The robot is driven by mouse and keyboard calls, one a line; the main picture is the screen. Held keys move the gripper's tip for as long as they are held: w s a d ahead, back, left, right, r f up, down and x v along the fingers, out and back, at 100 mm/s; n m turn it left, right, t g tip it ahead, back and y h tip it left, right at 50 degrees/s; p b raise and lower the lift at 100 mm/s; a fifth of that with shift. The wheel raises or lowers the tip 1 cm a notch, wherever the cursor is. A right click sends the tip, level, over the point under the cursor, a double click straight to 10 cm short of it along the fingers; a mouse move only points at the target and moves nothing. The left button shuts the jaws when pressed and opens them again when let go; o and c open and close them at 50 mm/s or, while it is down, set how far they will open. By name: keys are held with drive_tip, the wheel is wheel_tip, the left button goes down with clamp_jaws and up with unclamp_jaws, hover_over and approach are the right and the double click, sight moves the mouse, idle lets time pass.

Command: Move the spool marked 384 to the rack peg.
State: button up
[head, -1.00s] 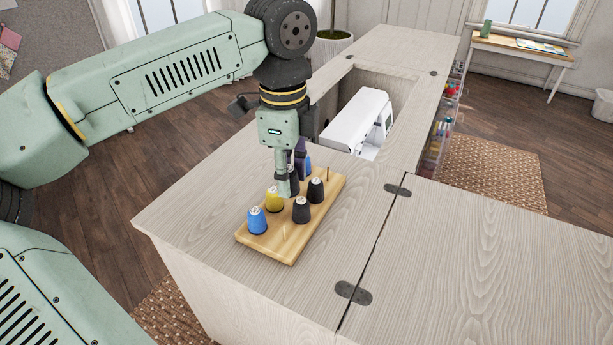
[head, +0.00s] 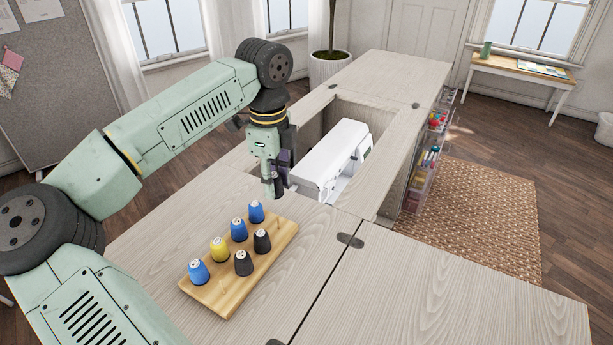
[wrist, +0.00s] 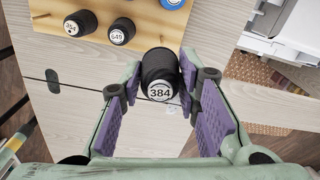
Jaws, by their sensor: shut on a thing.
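The spool marked 384 (wrist: 160,92) is black with a white label on its end. My gripper (wrist: 160,72) is shut on it, between purple finger pads. In the head view my gripper (head: 272,190) hangs beyond the far end of the wooden spool board, near the sewing machine, with the dark spool above the cabinet top. The board (head: 222,304) carries several blue, yellow and black spools on pegs. A bare peg (head: 280,216) stands near its far right corner. I cannot tell whether this is the rack peg.
A white sewing machine (head: 328,160) sits in the cabinet recess just right of my gripper. Clear shelves (head: 425,170) with coloured supplies hang on the cabinet's far right side. The cabinet top (head: 400,285) right of the hinge is clear.

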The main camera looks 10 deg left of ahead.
drive_tip(key=shift+w, duration=0.15)
drive_tip(key=shift+f, duration=0.2)
drive_tip(key=shift+f+b, duration=1.15)
drive_tip(key=shift+f, duration=1.1)
drive_tip(key=shift+f+b, duration=0.8)
drive_tip(key=shift+f+b, duration=1.3)
drive_tip(key=shift+f, duration=0.2)
drive_tip(key=o, duration=0.9)
drive_tip(key=shift+o, duration=0.2)
